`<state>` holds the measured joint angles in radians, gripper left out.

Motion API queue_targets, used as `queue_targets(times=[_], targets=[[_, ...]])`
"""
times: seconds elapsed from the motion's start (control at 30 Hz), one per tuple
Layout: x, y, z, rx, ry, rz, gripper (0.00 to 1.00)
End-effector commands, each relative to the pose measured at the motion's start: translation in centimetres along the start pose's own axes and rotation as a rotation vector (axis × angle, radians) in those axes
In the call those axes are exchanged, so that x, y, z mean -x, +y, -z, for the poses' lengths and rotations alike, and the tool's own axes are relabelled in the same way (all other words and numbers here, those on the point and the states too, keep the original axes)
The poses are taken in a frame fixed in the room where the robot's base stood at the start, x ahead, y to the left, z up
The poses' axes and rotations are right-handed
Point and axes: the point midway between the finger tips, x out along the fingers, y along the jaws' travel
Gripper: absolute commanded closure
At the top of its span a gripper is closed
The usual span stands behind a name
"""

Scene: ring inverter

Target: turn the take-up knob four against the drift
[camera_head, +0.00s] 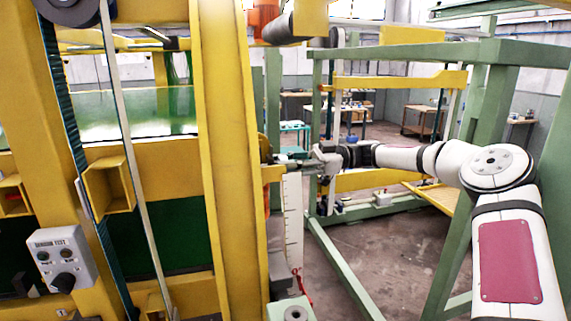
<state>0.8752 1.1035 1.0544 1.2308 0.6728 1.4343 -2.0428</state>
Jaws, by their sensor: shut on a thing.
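My gripper (299,164) is at the end of my white arm, in the middle of the head camera view. It reaches left to the side of the yellow post and is shut on a small knob there. The knob is mostly hidden by the fingers, and its markings are too small to read. A brass-coloured round part (265,148) sits on the post's edge just left of the fingertips. A white strip with marks (293,220), like a scale, hangs upright below the gripper.
The yellow post (228,160) stands close left of my gripper. A green frame (493,130) stands around my arm on the right. A grey "sensor test" box (62,258) is at lower left. A red tag or cord (302,287) hangs below the scale. Bare floor (385,250) shows in the middle right.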

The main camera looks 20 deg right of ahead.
Motion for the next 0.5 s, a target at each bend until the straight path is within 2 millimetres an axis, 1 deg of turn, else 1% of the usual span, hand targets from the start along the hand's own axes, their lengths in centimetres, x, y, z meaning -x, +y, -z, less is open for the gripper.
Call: queue_targets(times=[0.4,0.43,0.47,0.5], targets=[[0.03,-0.05,-0.11,0.006,-0.002,0.001,0.94],[0.03,-0.05,-0.11,0.006,-0.002,0.001,0.64],[0.03,-0.05,-0.11,0.006,-0.002,0.001,0.57],[0.03,-0.05,-0.11,0.006,-0.002,0.001,0.48]])
